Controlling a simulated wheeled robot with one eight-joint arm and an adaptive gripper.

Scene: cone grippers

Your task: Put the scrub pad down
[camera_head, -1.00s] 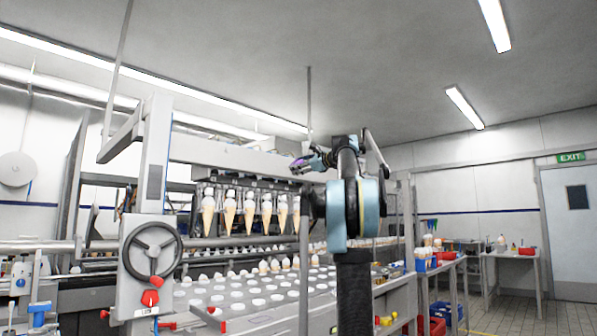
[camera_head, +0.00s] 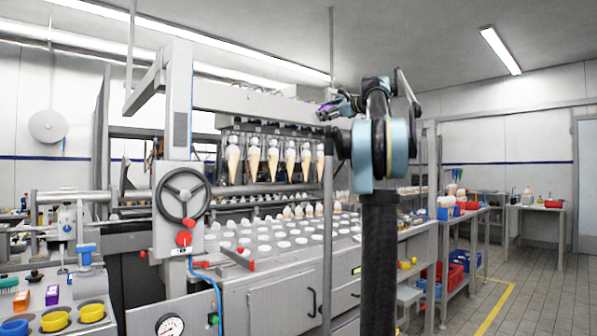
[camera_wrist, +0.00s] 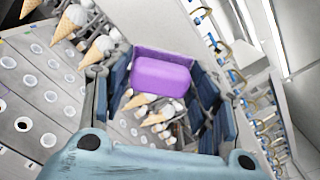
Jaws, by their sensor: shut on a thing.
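The scrub pad (camera_wrist: 160,76) is a purple block, held between the blue fingers of my gripper (camera_wrist: 160,92) in the wrist view. The gripper is shut on it. In the head view my gripper (camera_head: 335,106) is raised in front of the cone machine, at about the height of its upper beam. Only a small purple bit of the pad (camera_head: 325,109) shows there, and the fingers are too small to make out.
The cone machine (camera_head: 290,105) has several hanging ice cream cones (camera_head: 254,160). Its perforated bed (camera_head: 290,240) lies below. A handwheel (camera_head: 182,196) stands at its left. Yellow and blue cups (camera_head: 55,321) stand front left. Side tables (camera_head: 535,207) stand at right, with open floor (camera_head: 530,285) before them.

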